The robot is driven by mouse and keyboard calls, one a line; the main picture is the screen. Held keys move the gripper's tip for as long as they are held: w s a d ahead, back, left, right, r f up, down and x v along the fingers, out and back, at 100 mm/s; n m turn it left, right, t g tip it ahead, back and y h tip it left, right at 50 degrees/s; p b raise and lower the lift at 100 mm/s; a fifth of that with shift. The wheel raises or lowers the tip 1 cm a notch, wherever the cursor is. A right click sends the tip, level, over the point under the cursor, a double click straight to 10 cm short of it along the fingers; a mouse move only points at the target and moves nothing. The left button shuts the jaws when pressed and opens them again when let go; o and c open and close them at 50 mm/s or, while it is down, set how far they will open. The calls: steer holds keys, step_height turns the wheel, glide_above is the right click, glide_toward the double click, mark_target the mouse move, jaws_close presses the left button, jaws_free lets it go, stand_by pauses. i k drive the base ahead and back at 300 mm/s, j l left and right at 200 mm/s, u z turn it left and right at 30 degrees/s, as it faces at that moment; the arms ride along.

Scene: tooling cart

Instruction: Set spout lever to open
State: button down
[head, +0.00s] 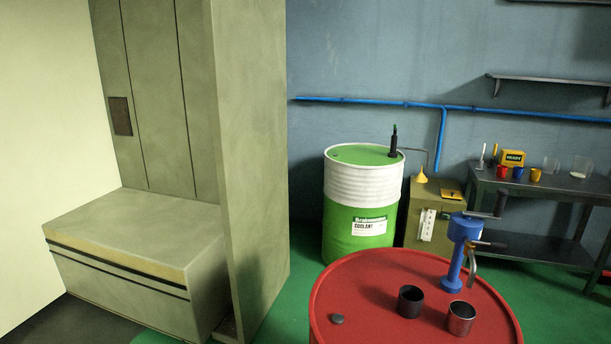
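A blue hand pump (461,240) stands upright on the red drum (372,270) at the lower right of the head view. A dark crank handle (499,206) sticks out at its upper right. A metal spout (472,266) curves down from its right side. A short dark bar (490,245) points right near the top of the spout; I cannot tell for sure whether it is the spout lever or how it is set. A black cup (410,302) and a metal cup (461,319) stand on the drum in front of the pump. My gripper is not in view.
A green and white coolant drum (358,190) and an olive cabinet (432,214) stand behind. A dark bench (545,184) with several small cups is at the right. A pillar (252,150) and a box bench (130,250) fill the left. Green floor shows between pillar and drum.

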mark_target(493, 244)
steer(key=i+l+z, duration=0.1)
steer(key=l+z, duration=0.15)
steer(key=l, duration=1.15)
